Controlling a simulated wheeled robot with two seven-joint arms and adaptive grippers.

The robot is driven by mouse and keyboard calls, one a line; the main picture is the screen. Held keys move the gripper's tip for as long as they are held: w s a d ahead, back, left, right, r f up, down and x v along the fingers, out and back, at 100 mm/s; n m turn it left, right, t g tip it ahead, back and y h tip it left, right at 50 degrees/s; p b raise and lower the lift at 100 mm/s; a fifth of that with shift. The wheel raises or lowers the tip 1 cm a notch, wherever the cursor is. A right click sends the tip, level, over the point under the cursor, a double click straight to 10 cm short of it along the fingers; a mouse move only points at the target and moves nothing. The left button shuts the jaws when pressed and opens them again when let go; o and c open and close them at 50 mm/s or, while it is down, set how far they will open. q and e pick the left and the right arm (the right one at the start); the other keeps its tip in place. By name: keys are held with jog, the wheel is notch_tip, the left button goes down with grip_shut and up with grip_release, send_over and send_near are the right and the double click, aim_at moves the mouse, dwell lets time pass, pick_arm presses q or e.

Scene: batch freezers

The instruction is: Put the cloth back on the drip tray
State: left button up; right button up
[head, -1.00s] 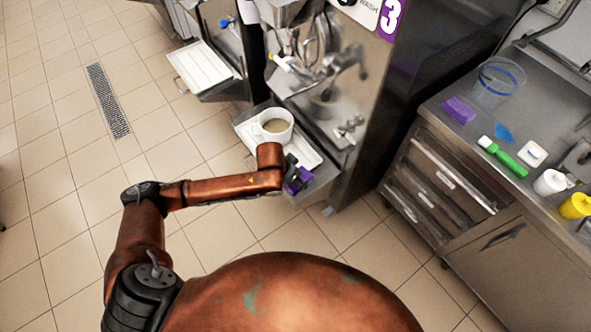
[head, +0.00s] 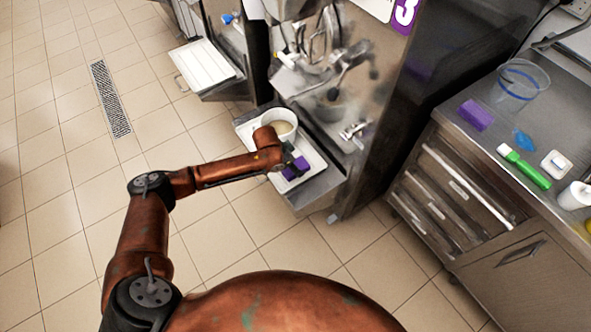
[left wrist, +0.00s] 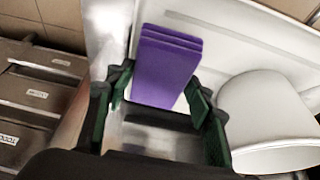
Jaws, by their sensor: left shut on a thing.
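The purple folded cloth (head: 297,168) is in my left gripper (head: 284,158), at the front right part of the white drip tray (head: 314,160) below the machine. In the left wrist view, the cloth (left wrist: 167,62) stands out past the fingertips, between the two green-padded fingers of the left gripper (left wrist: 158,92). The white tray (left wrist: 235,28) lies behind and beneath the cloth; I cannot tell whether they touch. A white cup (head: 284,122) stands on the tray beside the gripper, and this cup (left wrist: 265,118) is close to the right finger. My right gripper is not in view.
The steel machine (head: 385,110) rises behind the tray. A second white tray (head: 203,64) is further left. The counter (head: 455,98) at right holds a purple block (head: 476,115), a clear bucket (head: 522,82) and a green brush (head: 524,166). Tiled floor lies open at left.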

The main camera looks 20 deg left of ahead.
pick_arm(q)
jog(key=shift+w+a+f, duration=0.1)
jog(key=shift+w+f, duration=0.25)
notch_tip(320, 180, down, 4)
jog(key=shift+w+a+r+b, duration=0.1)
jog(key=shift+w+r+b, duration=0.05)
jog(key=shift+b, duration=0.9)
jog(key=shift+r, duration=0.15)
jog(key=o, duration=0.7)
jog(key=shift+o, duration=0.2)
